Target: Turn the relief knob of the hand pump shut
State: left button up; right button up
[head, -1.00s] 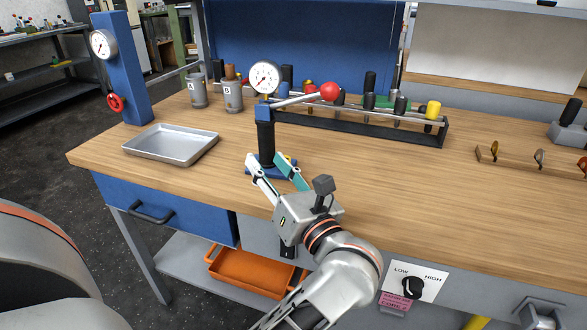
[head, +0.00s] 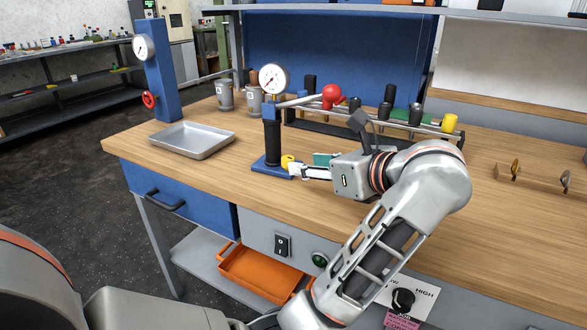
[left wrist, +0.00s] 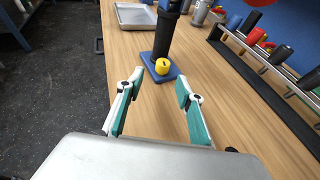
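The hand pump (head: 271,140) stands on the bench, with a black column, blue base plate, round gauge and red-ended lever. Its yellow relief knob (head: 288,161) sits low on the base plate's right side. The knob also shows in the left wrist view (left wrist: 162,66), just beyond the fingertips and roughly between them. My left gripper (head: 304,166) is right of the knob, pointing left at it, low over the bench. In the left wrist view its fingers (left wrist: 160,79) are apart with nothing between them. Contact with the knob cannot be told. My right gripper is not in view.
A metal tray (head: 193,141) lies left of the pump. Behind it stand grey cups (head: 225,96) and a black rack (head: 375,143) with several coloured handles. A blue post (head: 160,75) with a gauge and red handwheel stands at the left corner.

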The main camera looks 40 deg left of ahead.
pick_arm(q)
jog(key=shift+w+d, duration=0.2)
jog(key=b+x, duration=0.1)
jog(key=x, duration=0.5)
jog(key=shift+f+b, duration=0.25)
jog(key=shift+b, duration=0.05)
jog(key=shift+x, duration=0.75)
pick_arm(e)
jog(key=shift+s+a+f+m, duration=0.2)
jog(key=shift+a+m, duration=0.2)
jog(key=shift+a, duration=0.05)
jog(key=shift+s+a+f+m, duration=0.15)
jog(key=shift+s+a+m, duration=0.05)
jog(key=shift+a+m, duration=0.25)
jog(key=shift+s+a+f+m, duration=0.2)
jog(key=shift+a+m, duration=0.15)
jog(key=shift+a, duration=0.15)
pick_arm(q)
jog(key=shift+w+r, duration=0.1)
jog(key=shift+r, duration=0.1)
grip_shut()
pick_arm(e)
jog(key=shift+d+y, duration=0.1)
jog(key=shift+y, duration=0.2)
